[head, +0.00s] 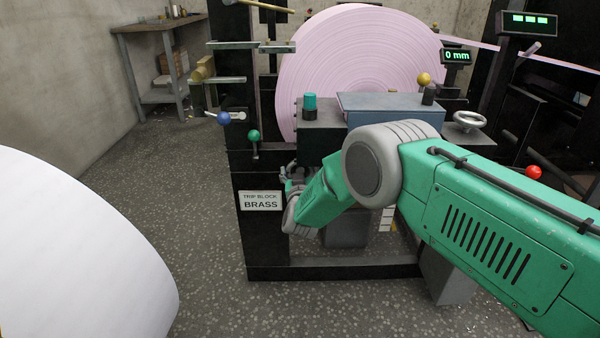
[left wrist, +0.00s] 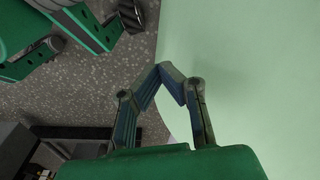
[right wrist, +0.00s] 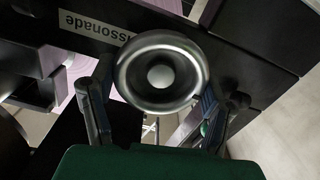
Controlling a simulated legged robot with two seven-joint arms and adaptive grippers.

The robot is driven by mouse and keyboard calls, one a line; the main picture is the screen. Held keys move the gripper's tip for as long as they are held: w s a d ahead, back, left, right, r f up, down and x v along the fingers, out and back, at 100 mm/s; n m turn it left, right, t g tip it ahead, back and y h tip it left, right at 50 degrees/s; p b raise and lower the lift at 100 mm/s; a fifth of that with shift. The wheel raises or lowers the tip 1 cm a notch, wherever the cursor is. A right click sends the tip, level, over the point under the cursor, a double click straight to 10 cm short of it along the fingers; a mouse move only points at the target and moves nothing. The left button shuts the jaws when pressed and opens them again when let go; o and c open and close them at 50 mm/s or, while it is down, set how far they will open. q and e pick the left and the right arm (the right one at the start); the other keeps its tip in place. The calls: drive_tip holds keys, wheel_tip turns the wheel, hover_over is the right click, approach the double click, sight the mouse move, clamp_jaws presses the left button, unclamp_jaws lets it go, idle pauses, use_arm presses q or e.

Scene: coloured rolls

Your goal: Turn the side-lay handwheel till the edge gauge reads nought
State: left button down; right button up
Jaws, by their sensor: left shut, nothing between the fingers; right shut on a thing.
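The edge gauge (head: 457,56) is a small dark display at the upper right in the head view and reads "0 mm". In the right wrist view a shiny metal handwheel (right wrist: 161,103) with a round hub lies between the fingers of my right gripper (right wrist: 157,84), which is shut on its rim. In the head view my right gripper (head: 288,174) is at the left part of the machine front, and my forearm hides much of it. My left gripper (left wrist: 171,78) is shut and empty beside a large pale curved surface (left wrist: 255,75); it is outside the head view.
A second grey handwheel (head: 468,122) sits at the machine's right. A pink roll (head: 350,60) stands behind. A "TRIP BLOCK BRASS" plate (head: 261,201) is below my right gripper. A white roll (head: 70,250) fills the lower left. Speckled floor (head: 190,190) lies open between.

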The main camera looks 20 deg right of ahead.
drive_tip(key=shift+w+a+r+n, duration=0.1)
drive_tip(key=shift+r+n, duration=0.1)
drive_tip(key=shift+n, duration=0.3)
drive_tip(key=o, duration=1.2)
drive_tip(key=shift+f, duration=0.1)
drive_tip(key=shift+c, duration=0.2)
drive_tip(key=shift+s+a+f, duration=0.1)
drive_tip(key=shift+s+a, duration=0.05)
drive_tip(key=shift+s, duration=0.2)
drive_tip(key=v, duration=1.1)
drive_tip(key=shift+s, duration=0.1)
